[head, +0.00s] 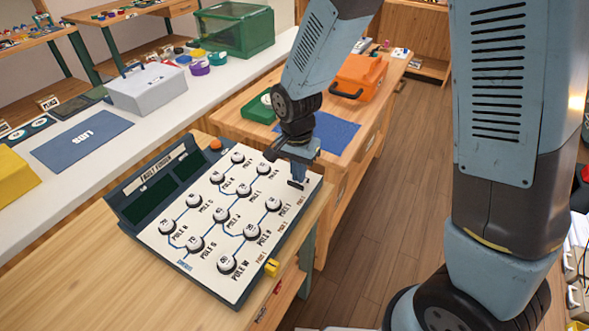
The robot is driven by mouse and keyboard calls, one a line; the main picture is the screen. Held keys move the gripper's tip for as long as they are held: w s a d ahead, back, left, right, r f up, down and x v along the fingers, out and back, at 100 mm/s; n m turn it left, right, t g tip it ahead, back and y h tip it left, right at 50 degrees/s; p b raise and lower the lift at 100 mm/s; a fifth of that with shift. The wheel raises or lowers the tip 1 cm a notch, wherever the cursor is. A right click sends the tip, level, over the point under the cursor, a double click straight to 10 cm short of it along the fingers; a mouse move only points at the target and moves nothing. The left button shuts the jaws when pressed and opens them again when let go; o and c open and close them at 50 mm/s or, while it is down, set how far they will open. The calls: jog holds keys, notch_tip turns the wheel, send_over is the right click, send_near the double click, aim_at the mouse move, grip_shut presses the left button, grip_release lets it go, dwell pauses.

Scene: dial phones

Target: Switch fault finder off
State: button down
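The fault finder (152,238) is a dark console with a white sloped panel on the wooden bench. Its panel carries several round dials joined by blue lines, each with a "POLE" label. A dark double display stands along its back left side under the title strip. An orange knob (215,144) sits at its far corner, and a yellow switch-like part (271,268) sticks out at its near right edge. My gripper (284,169) hangs over the far right part of the panel, its two dark fingertips apart with nothing seen between them. Whether it touches the panel cannot be told.
An orange case (360,80), a blue mat (325,134) and a green box (260,108) lie on a second bench behind. A grey box (147,90) and a green clear bin (232,28) stand on the white counter.

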jog(key=shift+w+d, duration=0.1)
jog(key=shift+r, duration=0.45)
notch_tip(320, 180, up, 13)
jog(key=shift+a, duration=0.3)
jog(key=shift+w, duration=0.1)
